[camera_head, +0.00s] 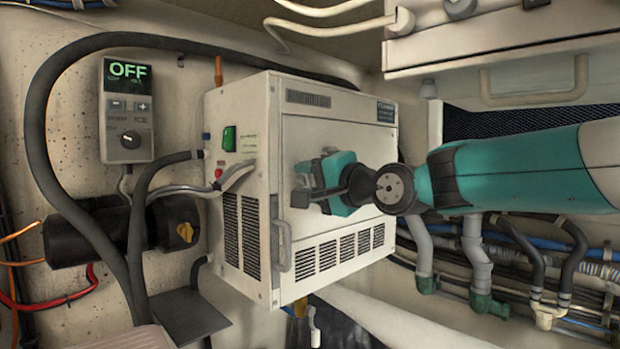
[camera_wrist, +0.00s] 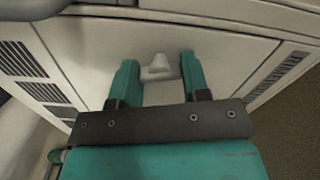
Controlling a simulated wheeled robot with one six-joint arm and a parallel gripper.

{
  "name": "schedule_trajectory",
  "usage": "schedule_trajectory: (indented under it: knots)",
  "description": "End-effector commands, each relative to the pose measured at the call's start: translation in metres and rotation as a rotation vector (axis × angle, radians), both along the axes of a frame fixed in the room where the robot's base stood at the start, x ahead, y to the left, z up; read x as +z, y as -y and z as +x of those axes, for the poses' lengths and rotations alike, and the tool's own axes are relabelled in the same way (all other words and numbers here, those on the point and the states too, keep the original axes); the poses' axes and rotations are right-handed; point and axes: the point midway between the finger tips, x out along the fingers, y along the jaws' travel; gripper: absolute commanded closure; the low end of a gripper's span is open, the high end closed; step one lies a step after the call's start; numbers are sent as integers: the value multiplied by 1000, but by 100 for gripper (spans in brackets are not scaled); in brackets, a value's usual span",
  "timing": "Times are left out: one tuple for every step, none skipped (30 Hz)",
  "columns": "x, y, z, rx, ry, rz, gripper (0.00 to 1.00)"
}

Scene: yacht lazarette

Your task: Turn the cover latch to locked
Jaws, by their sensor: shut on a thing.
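The cover latch (camera_wrist: 158,68) is a small pale knob on the front cover of the white box-shaped unit (camera_head: 300,115). In the wrist view it sits between the two teal fingers of my gripper (camera_wrist: 157,80), with its narrow part pointing away from the palm. In the head view my gripper (camera_head: 322,182) is up against the middle of the front cover (camera_head: 340,135) and hides the latch. My gripper is shut on the latch. Any lock marking and the latch's exact angle cannot be made out.
A control panel (camera_head: 127,110) reading OFF hangs on the left wall. A thick black hose (camera_head: 40,130) loops around it. A grey handle (camera_head: 281,246) stands at the unit's front left edge. Pipes (camera_head: 475,250) run low on the right, under my arm. A white cabinet (camera_head: 500,55) overhangs at upper right.

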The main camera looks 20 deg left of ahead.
Motion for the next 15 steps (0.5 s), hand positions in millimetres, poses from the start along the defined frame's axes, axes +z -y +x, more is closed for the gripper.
schedule_trajectory:
  knots:
    - [2, 0, 0, -1, -31, 20, 81]
    - [2, 0, 0, -1, -51, 31, 81]
    - [2, 0, 0, -1, -76, 46, 81]
    - [2, 0, 0, -1, -95, 57, 81]
    - [2, 0, 0, -1, -112, 66, 81]
    - [1, 0, 0, -1, -133, 78, 81]
    - [1, 0, 0, -1, -148, 88, 81]
    - [1, 0, 0, -1, -161, 96, 81]
    - [1, 0, 0, -1, -179, 106, 81]
    - [1, 0, 0, -1, -190, 113, 81]
    - [2, 0, 0, -1, -201, 120, 81]
    - [2, 0, 0, -1, -213, 127, 81]
    - [1, 0, 0, 0, -222, 133, 81]
    - [1, 0, 0, 0, -230, 138, 81]
    - [1, 0, 0, 0, -239, 143, 81]
